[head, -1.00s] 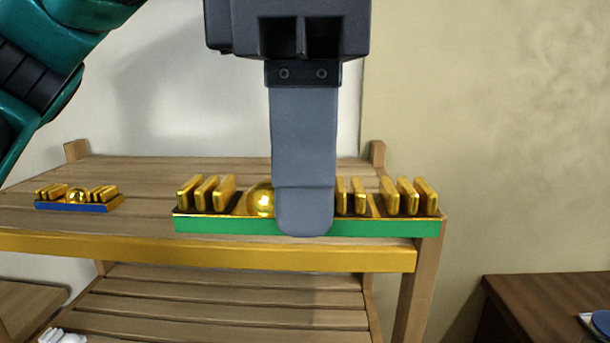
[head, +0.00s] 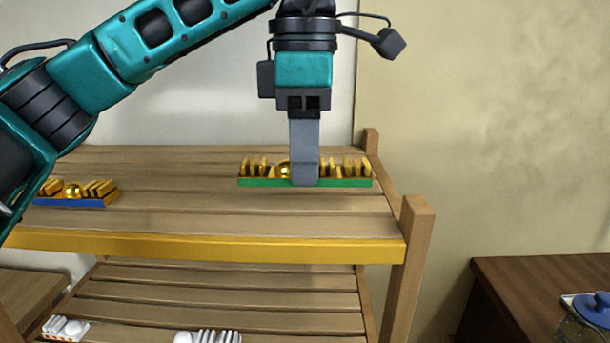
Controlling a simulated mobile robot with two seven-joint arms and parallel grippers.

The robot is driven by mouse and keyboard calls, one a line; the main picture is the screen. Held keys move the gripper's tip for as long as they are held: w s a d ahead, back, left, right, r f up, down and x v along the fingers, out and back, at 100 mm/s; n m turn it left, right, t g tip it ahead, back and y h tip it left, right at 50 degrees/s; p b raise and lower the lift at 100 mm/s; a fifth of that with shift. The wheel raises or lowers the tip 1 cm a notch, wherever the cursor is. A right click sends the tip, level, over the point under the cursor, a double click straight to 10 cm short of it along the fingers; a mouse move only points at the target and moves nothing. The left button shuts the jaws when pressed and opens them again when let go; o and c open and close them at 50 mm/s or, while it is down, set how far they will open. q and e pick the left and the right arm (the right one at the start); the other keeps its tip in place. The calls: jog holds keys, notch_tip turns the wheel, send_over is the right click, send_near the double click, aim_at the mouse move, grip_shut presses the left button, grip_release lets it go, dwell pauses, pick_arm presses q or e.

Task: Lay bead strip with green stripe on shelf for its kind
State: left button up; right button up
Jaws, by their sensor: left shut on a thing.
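The bead strip with green stripe (head: 256,182) carries gold bars and a gold ball along its top. My left gripper (head: 305,178) is shut on it near its middle, and one finger hides part of it. The strip is level, over the right part of the upper shelf (head: 190,222), which has a yellow front edge. I cannot tell whether it touches the slats. A gold bead strip with a blue stripe (head: 75,202) lies at the left of the same shelf. My right gripper is not in view.
The lower shelf (head: 235,302) holds white bead strips, one at the left (head: 65,328) and one in the middle (head: 208,337). A wooden post (head: 412,265) stands at the rack's front right. A dark table (head: 530,285) with a blue-lidded jar (head: 592,312) is at the right.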

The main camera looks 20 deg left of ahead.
pick_arm(q)
jog(key=shift+f, duration=1.35)
jog(key=shift+w+a+f, duration=0.1)
jog(key=shift+w+f, duration=0.05)
jog(key=shift+w, duration=0.05)
jog(key=shift+f, duration=0.2)
jog(key=o, duration=1.1)
jog(key=shift+r, duration=0.1)
